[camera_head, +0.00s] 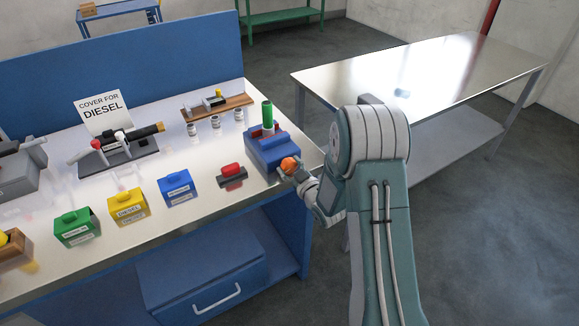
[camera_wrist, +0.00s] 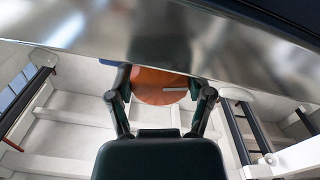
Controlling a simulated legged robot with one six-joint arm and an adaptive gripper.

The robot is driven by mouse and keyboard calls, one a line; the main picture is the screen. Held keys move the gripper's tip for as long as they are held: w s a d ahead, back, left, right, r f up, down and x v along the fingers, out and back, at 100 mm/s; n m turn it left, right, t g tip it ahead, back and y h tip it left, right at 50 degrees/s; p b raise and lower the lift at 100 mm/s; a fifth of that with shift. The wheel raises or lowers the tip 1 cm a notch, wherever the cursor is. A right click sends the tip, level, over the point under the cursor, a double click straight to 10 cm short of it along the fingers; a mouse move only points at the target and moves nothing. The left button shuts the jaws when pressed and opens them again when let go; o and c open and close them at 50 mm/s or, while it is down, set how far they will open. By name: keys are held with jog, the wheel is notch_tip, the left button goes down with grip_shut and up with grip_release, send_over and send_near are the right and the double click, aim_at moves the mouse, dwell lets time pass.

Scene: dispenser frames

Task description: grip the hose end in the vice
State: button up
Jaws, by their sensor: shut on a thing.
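The blue vice (camera_head: 270,148) stands at the right end of the workbench. A green hose end (camera_head: 267,113) stands upright at its top, with a grey part below it. Whether the vice jaws press on it cannot be told. An orange round knob (camera_head: 289,164) is at the vice's front right. My gripper (camera_head: 287,170) is shut on this knob. In the wrist view the knob (camera_wrist: 160,84) shows as an orange disc between my two fingers, with a small pale bar across it.
Green (camera_head: 76,228), yellow (camera_head: 128,207) and blue (camera_head: 175,188) boxes stand along the bench's front. A red-topped block (camera_head: 232,174) lies left of the vice. A fixture with a "COVER FOR DIESEL" sign (camera_head: 103,112) stands behind. A metal table (camera_head: 440,65) is at the right.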

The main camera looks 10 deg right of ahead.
jog(key=shift+m, duration=3.2)
jog(key=o, duration=1.1)
jog(key=shift+w, duration=0.1)
jog(key=shift+o, duration=0.2)
jog(key=v, duration=1.2)
